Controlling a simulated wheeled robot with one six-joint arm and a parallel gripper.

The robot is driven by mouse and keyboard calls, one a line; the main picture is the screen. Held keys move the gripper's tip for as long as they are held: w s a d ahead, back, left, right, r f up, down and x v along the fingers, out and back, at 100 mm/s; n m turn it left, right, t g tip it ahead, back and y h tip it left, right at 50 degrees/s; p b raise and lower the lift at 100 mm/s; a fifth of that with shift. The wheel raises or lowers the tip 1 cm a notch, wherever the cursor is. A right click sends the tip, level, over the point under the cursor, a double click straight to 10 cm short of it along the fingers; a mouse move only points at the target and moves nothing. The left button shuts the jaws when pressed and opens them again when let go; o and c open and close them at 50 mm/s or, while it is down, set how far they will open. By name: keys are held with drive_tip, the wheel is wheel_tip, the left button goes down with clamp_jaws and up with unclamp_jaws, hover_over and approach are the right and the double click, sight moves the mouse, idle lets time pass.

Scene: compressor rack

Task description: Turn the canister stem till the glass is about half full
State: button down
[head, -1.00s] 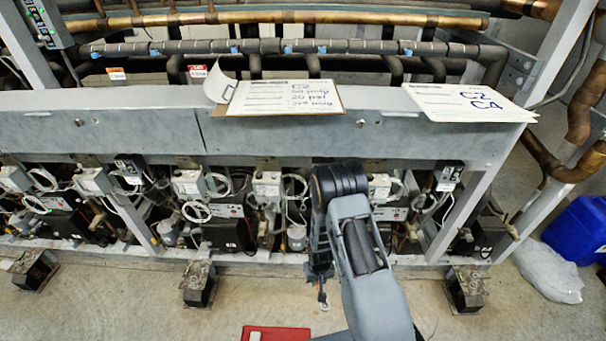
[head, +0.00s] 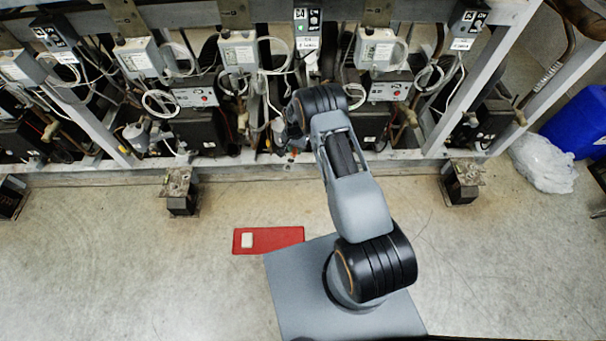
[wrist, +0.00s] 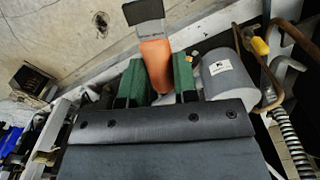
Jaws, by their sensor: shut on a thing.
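A grey cylinder (wrist: 226,74) with a pale label, possibly the canister, is just right of the fingers. A yellow cap (wrist: 260,46) shows beside it. In the head view, my gripper (head: 290,148) is low at the front of the rack, partly hidden by my arm. I cannot make out the stem or the glass.
The compressor rack (head: 240,160) is crowded with boxes, cables and pipes. A red mat (head: 285,236) with a small white block (head: 247,240) lies on the floor. A blue container (head: 580,125) and a clear plastic bag (head: 543,163) are at right. Open floor is at left.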

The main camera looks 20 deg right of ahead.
drive_tip(key=w+m+b, duration=0.5)
drive_tip(key=w+m, duration=0.4)
drive_tip(key=m, duration=0.1)
wheel_tip(320, 180, up, 8)
drive_tip(key=m+b, duration=0.1)
drive_tip(key=m, duration=1.6)
drive_tip(key=shift+w+d+f+b, duration=0.1)
drive_tip(key=shift+f+b, duration=0.35)
drive_tip(key=shift+f, duration=0.3)
drive_tip(key=shift+w+d+f+b, duration=0.1)
drive_tip(key=shift+w+f+b, duration=0.05)
drive_tip(key=shift+f+b, duration=0.45)
drive_tip(key=shift+w+d+f+b, duration=0.1)
drive_tip(key=shift+f+b, duration=0.25)
drive_tip(key=shift+f, duration=0.5)
drive_tip(key=shift+f+b, duration=0.75)
drive_tip(key=shift+f, duration=0.3)
drive_tip(key=c, duration=0.8)
unclamp_jaws()
drive_tip(key=shift+s, duration=0.1)
drive_tip(key=shift+c, duration=1.2)
